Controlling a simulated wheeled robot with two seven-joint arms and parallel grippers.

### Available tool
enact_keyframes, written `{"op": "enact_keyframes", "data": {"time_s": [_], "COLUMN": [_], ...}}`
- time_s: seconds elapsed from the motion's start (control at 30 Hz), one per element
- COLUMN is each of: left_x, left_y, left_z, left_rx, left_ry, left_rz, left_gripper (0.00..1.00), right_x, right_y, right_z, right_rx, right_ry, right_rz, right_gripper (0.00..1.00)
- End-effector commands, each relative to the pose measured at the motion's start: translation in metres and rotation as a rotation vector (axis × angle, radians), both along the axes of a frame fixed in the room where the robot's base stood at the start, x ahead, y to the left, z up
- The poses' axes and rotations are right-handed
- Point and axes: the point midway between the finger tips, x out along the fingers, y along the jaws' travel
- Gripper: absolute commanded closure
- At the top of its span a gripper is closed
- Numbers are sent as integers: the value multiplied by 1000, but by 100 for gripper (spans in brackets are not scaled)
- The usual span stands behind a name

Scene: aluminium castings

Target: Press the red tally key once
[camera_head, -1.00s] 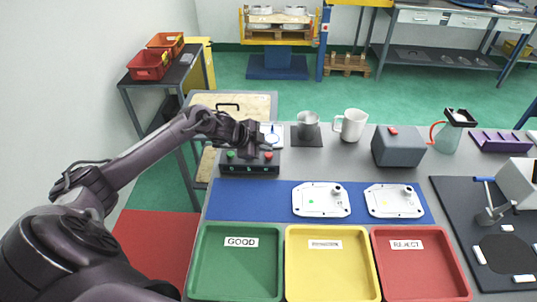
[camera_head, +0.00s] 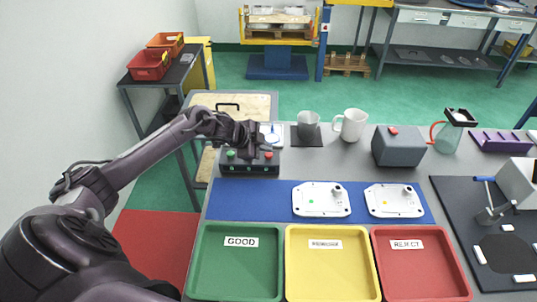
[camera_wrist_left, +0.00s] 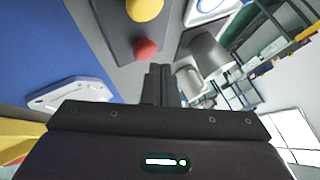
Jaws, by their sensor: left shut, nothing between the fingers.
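The red tally key (camera_head: 268,155) is a round cap at the right end of a dark grey key box (camera_head: 250,170). A green key (camera_head: 231,155) is at the box's left end. My left gripper (camera_head: 266,147) is shut and empty, over the back right part of the box, close to the red key. In the left wrist view the red key (camera_wrist_left: 145,48) shows just beyond and left of my shut fingertips (camera_wrist_left: 158,70), with a yellow key (camera_wrist_left: 146,8) past it. I cannot tell whether the fingers touch the key. My right gripper is not in view.
A grey cup (camera_head: 308,124) and a white mug (camera_head: 350,124) stand right of the box. A grey block (camera_head: 398,148) carries another red button. A blue mat (camera_head: 250,200) with two white castings lies in front, then green, yellow and red trays.

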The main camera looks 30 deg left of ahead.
Motion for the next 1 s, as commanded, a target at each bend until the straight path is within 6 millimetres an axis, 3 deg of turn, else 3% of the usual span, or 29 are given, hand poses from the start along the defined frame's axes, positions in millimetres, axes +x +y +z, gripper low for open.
{"op": "enact_keyframes", "data": {"time_s": [1.0], "left_x": [0], "left_y": [0], "left_z": [-12], "left_rx": [0], "left_ry": [1], "left_rz": [-1], "left_gripper": [100], "right_x": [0], "right_y": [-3], "right_z": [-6], "right_rx": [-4], "right_ry": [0], "right_rz": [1], "right_gripper": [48]}}
